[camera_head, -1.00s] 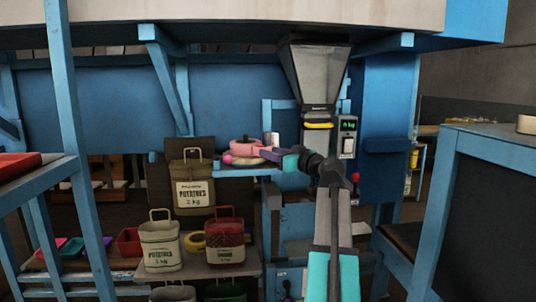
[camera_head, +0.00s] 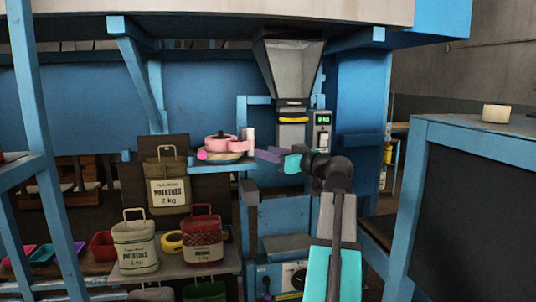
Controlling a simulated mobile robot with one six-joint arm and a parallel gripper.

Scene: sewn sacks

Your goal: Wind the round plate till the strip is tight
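A pink ring-shaped roll (camera_head: 221,142) with a dark centre sits on a small blue shelf. A tan round plate (camera_head: 236,157) shows in part beneath it. A small pink knob (camera_head: 202,155) is at its left edge, and a pale pink upright piece (camera_head: 250,137) stands at its right. I cannot make out a separate strip or tell how tight it is. My gripper (camera_head: 264,155), with purple-grey fingers, is just right of the plate, pointing left at about its height. It is too small to tell whether the fingers are open or touch the plate.
The blue shelf (camera_head: 200,169) juts out below the plate. A grey hopper (camera_head: 288,75) hangs above my arm, with a green-lit display box (camera_head: 322,130) beside it. Potato sacks (camera_head: 167,188) and a red sack (camera_head: 203,240) stand lower left. A blue-framed dark panel (camera_head: 480,210) stands at right.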

